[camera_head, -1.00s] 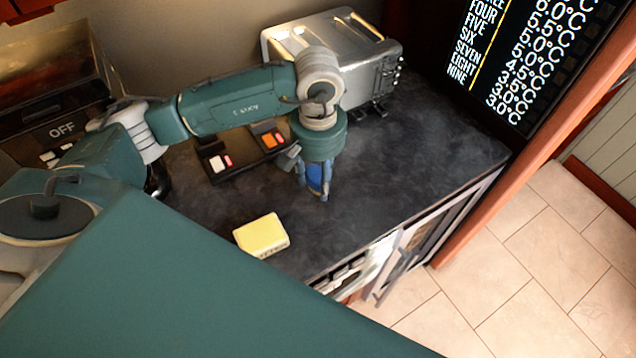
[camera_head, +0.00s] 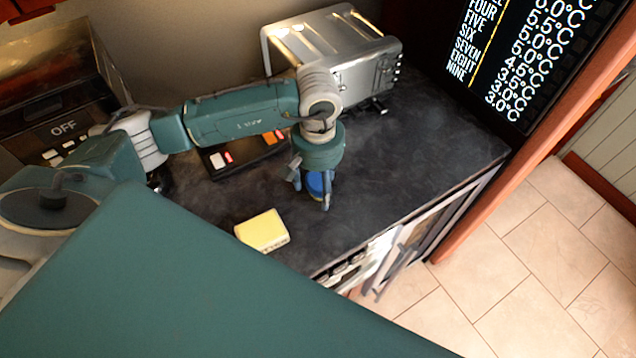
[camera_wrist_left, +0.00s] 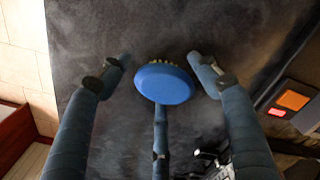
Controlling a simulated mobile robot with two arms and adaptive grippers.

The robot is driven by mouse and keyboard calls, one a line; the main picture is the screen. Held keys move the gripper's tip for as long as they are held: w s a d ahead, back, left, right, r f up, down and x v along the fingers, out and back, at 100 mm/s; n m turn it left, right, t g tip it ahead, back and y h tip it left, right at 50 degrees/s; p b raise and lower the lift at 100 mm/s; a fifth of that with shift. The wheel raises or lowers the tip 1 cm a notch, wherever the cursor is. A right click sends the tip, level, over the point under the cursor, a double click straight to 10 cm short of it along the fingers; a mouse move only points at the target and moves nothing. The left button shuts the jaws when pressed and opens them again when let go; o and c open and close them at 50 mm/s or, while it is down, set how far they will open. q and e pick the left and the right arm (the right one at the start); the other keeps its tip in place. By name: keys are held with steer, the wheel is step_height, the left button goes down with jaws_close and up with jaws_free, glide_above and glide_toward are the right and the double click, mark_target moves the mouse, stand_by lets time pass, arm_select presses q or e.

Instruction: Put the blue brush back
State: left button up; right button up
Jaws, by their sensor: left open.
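The blue brush (camera_head: 315,184) is on the dark countertop under my left gripper. In the left wrist view its round blue top (camera_wrist_left: 164,84) faces the camera, with pale bristles showing along one edge. My left gripper (camera_head: 312,192) points down over the brush in the head view. Its fingers (camera_wrist_left: 160,85) are spread around the brush in the left wrist view, with gaps on both sides. The third finger comes up to the brush's near edge; I cannot tell if it touches. My right gripper is not in view.
A yellow block (camera_head: 262,231) sits near the counter's front. A silver toaster-like appliance (camera_head: 345,62) stands at the back. The countertop (camera_head: 400,170) right of the brush is clear.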

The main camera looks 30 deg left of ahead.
mark_target(318, 184)
arm_select(q)
steer(key=shift+r+p, duration=0.25)
steer(key=shift+p, duration=0.05)
step_height(318, 184, up, 12)
steer(key=b, duration=0.4)
steer(key=shift+b, duration=0.4)
steer(key=shift+f, duration=0.15)
